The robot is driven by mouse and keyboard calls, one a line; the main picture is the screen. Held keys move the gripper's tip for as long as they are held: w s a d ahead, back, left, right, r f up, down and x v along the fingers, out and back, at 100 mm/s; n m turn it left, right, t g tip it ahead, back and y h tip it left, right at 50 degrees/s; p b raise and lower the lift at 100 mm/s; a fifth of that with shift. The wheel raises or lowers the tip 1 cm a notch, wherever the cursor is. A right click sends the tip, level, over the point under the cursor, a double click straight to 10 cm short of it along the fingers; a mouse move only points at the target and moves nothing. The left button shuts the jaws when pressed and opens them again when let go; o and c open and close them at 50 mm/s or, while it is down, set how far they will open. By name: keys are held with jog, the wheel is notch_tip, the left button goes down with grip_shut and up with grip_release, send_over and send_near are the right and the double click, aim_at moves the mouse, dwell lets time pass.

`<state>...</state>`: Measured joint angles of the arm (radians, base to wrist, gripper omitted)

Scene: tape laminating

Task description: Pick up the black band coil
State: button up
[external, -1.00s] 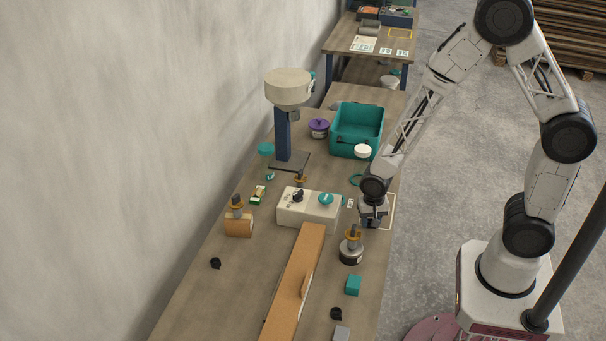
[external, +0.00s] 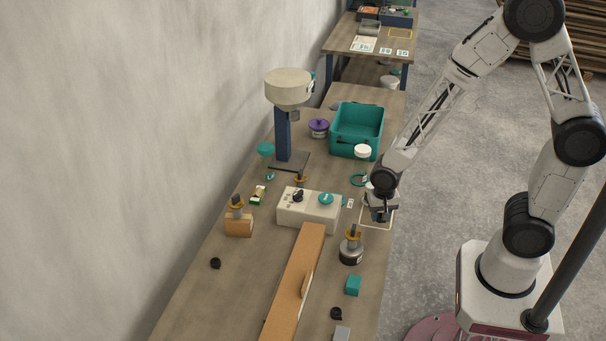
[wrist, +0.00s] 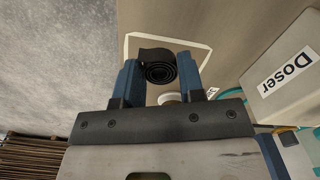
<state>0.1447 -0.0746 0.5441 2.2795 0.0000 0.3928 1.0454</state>
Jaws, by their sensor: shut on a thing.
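The black band coil (wrist: 157,68) is a rolled dark strip with its spiral end facing the wrist camera. My gripper (wrist: 158,75) is shut on it, with one blue finger on each side. In the external view my gripper (external: 379,212) is over the white outlined rectangle near the table's right edge. The coil is hard to make out there, and I cannot tell the exact gap to the table.
The white Doser box (external: 309,210) stands left of my gripper. A black-based tool with an orange collar (external: 351,248) stands in front. An orange-brown beam (external: 295,285) runs along the front.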

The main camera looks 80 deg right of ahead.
jog(key=s+a+r, duration=0.1)
jog(key=s, duration=1.2)
jog(key=shift+a, duration=0.4)
jog(key=shift+r, duration=0.1)
jog(key=w+d+r+n, duration=0.1)
jog(key=w+d+r, duration=0.2)
jog(key=d+r, duration=0.5)
jog(key=shift+d, duration=0.35)
dwell(0.4)
send_over(372, 185)
jog(key=shift+f, duration=0.7)
jog(key=shift+f, duration=0.1)
jog(key=shift+f, duration=1.65)
